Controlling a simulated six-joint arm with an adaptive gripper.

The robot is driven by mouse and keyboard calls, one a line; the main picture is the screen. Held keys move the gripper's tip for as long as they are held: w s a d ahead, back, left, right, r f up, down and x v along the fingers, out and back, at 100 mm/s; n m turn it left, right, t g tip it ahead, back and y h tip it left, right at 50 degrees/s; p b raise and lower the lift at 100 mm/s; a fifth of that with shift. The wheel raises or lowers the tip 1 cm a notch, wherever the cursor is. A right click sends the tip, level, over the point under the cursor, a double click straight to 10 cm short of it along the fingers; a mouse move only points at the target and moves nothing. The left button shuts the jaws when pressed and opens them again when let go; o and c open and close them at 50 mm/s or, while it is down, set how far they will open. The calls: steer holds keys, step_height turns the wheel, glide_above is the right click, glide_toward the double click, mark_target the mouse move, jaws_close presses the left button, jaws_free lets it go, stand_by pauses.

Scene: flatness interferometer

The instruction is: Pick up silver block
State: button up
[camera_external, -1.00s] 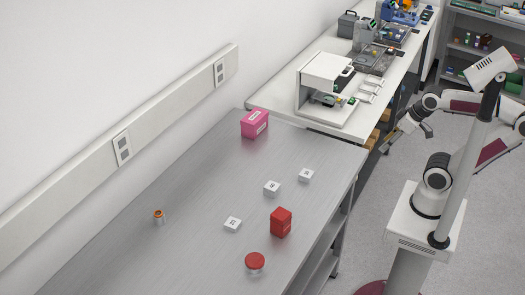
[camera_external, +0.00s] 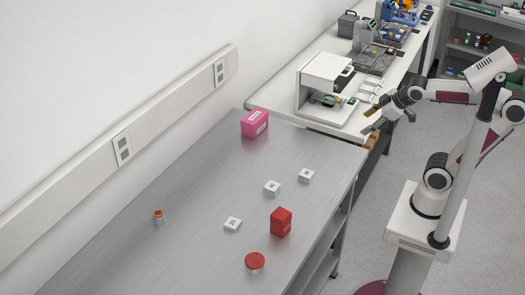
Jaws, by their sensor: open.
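My gripper (camera_external: 370,121) is open and empty, with its fingers pointing left. In the picture it overlaps the front edge of the white bench (camera_external: 290,112), just right of a white instrument (camera_external: 322,78). Its height above the bench is hard to judge. I cannot make out a silver block for certain. Small pale blocks (camera_external: 376,87) lie on the bench right of the instrument, behind my gripper in the picture, too small to identify. A small dark and green item (camera_external: 327,100) sits at the instrument's opening.
The grey metal table (camera_external: 190,180) in front holds a pink box (camera_external: 254,124), several small white boxes (camera_external: 272,188), a red container (camera_external: 281,222), a red-lidded jar (camera_external: 255,262) and an orange-capped vial (camera_external: 158,216). Dark trays (camera_external: 374,60) stand farther back on the bench.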

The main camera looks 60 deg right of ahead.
steer(key=w+a+r+n+t, duration=0.1)
steer(key=w+r+n+t, duration=0.2)
steer(key=w, duration=0.5)
steer(key=w+a+r+n, duration=0.1)
steer(key=w+r+n, duration=0.2)
steer(key=w+n, duration=0.3)
steer(key=w+a+r+n+t, duration=0.2)
steer(key=w+r, duration=0.1)
steer(key=w, duration=0.6)
steer(key=w+a+n+t+y, duration=0.1)
steer(key=w+a+n+y, duration=0.6)
steer(key=w+a+n, duration=0.75)
steer(key=w+a+f+n+g+y, duration=0.2)
steer(key=a+f+n+g+y, duration=0.35)
steer(key=a+f+n, duration=0.7)
steer(key=s+a+f+n+g, duration=0.3)
steer(key=f+n, duration=0.1)
steer(key=f, duration=0.1)
steer(key=s+a+f+n+g+y, duration=0.1)
steer(key=s+a+f+n+g, duration=0.2)
steer(key=f, duration=0.3)
steer(key=s+a+f+n+g+y, duration=0.1)
steer(key=s+a+f+n+g, duration=0.2)
steer(key=a+f+n, duration=0.1)
steer(key=shift+f+n, duration=0.85)
steer(key=shift+n, duration=0.05)
